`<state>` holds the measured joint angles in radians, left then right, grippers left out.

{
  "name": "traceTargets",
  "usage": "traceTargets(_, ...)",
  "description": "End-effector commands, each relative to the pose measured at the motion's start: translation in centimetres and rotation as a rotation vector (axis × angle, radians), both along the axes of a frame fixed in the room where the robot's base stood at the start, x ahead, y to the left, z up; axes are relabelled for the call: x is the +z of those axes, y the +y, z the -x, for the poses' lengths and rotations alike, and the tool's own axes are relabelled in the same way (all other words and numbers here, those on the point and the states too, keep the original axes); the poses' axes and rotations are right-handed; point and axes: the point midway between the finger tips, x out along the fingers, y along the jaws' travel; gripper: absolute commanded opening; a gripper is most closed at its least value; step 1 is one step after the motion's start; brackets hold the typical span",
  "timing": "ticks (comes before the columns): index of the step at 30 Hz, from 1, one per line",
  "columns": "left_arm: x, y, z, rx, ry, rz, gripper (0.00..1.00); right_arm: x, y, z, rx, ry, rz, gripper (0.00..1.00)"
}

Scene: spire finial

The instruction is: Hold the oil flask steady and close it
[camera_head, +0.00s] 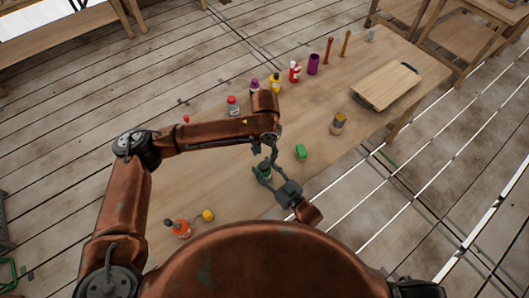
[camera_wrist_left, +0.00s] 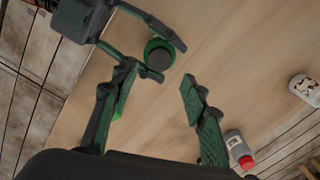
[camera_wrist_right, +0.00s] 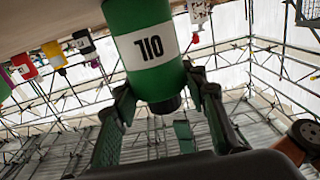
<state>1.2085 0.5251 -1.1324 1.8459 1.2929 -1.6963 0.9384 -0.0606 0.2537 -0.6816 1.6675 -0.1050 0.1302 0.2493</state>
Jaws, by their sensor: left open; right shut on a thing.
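The oil flask (camera_head: 264,170) is green and stands on the table. In the right wrist view the flask (camera_wrist_right: 148,45) shows a white label reading OIL and a dark neck. My right gripper (camera_head: 270,176) is shut on it from the front right. In the left wrist view the flask (camera_wrist_left: 158,53) shows its round dark top; I cannot tell whether it is covered. My left gripper (camera_head: 266,145) is open and empty, above and just behind the flask. A small green object (camera_head: 300,152) lies right of the flask; it is partly hidden behind a left finger in the left wrist view.
A grey bottle with a red cap (camera_head: 232,105), a red-and-white bottle (camera_head: 294,72) and a purple cup (camera_head: 313,64) stand farther back. An orange bottle (camera_head: 180,228) and a yellow object (camera_head: 208,215) are front left. A yellow-grey jar (camera_head: 338,123) and a wooden board (camera_head: 388,85) are right.

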Motion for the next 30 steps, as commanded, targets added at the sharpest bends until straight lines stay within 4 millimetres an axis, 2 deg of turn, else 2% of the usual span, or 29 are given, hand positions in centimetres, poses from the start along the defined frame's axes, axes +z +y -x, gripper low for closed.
traceTargets(9,-4.7,0.1,0.0,0.001,0.003,-0.001,0.41,0.0,0.0,0.0,0.0,-0.001,-0.001,0.0)
traceTargets(15,-6.9,0.1,0.0,-0.001,0.002,0.0,0.41,0.1,0.0,0.0,0.0,-0.001,-0.001,0.0)
traceTargets(27,-7.5,0.1,0.0,-0.001,0.001,-0.001,0.41,0.1,0.0,0.0,0.0,-0.001,-0.001,0.0)
traceTargets(30,-7.5,0.1,0.0,-0.001,0.001,-0.001,0.35,0.1,0.0,0.0,0.0,-0.001,-0.001,0.0)
